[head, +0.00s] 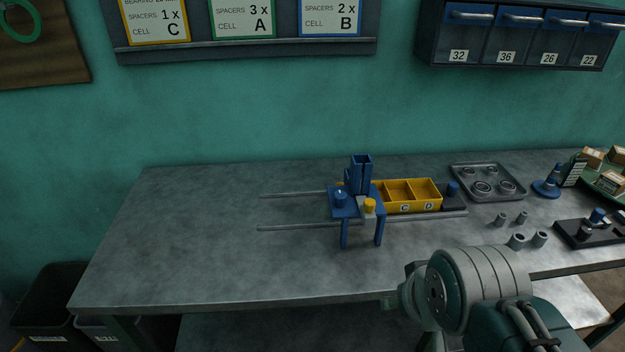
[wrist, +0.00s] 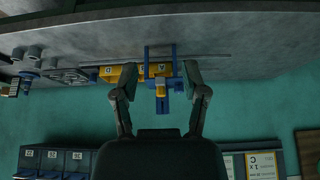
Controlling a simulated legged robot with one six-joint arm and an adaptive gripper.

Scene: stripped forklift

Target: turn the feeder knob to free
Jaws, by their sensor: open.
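A blue feeder stand (head: 378,230) with an upright blue hopper (head: 360,172) straddles two rails on the workbench. In the upside-down wrist view, the feeder (wrist: 161,104) shows small and far off, between my fingers. My gripper (wrist: 160,72) is open and empty, well apart from the feeder. In the head view my arm's end is at the bench's front, right of the feeder, and the fingers do not show clearly.
A yellow compartment tray (head: 412,209) sits on the rails right of the feeder, with a dark block (head: 455,199) beyond it. A grey parts tray (head: 488,184), loose spacers (head: 517,241) and a dark fixture (head: 590,232) stand farther right. The bench's left part is clear.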

